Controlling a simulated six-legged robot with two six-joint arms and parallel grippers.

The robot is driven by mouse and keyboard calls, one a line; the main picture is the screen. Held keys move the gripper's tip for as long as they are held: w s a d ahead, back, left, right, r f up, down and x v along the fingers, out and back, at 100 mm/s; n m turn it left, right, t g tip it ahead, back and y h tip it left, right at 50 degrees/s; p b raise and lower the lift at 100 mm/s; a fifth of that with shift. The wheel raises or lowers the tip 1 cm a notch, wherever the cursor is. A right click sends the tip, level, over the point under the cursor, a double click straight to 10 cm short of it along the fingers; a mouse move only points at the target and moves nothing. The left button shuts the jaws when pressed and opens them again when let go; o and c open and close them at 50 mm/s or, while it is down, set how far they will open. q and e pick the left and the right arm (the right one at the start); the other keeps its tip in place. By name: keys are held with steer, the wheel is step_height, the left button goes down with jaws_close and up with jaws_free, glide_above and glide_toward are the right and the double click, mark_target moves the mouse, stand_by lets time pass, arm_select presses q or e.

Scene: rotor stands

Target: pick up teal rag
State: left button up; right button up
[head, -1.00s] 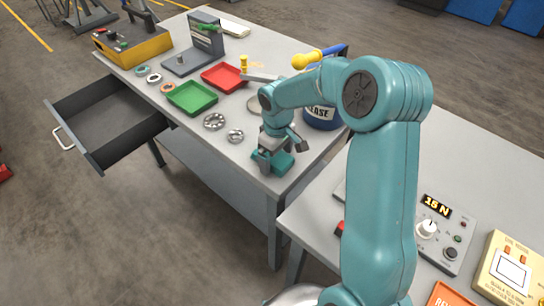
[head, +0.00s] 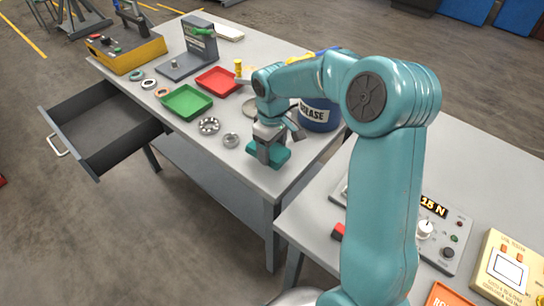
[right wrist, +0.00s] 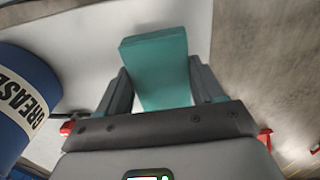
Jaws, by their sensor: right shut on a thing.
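The teal rag (head: 281,156) is a folded block at the near edge of the workbench, below my right gripper (head: 266,152). In the right wrist view the rag (right wrist: 158,65) stands between the two dark fingers of my right gripper (right wrist: 160,92), which are shut on it. Whether the rag touches the bench top is hard to tell. Part of the rag is hidden behind the fingers in the head view. My left gripper is not in view.
A blue grease tin (head: 318,116) stands close to the right of the gripper. Bearing rings (head: 209,126), a green tray (head: 187,101) and a red tray (head: 218,80) lie to the left. An open drawer (head: 105,130) juts out at the left. A control box (head: 440,235) sits on the nearer table.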

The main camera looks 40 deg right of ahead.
mark_target(272, 150)
step_height(272, 150, up, 16)
steer(key=shift+f+p, duration=0.2)
steer(key=shift+p, duration=0.1)
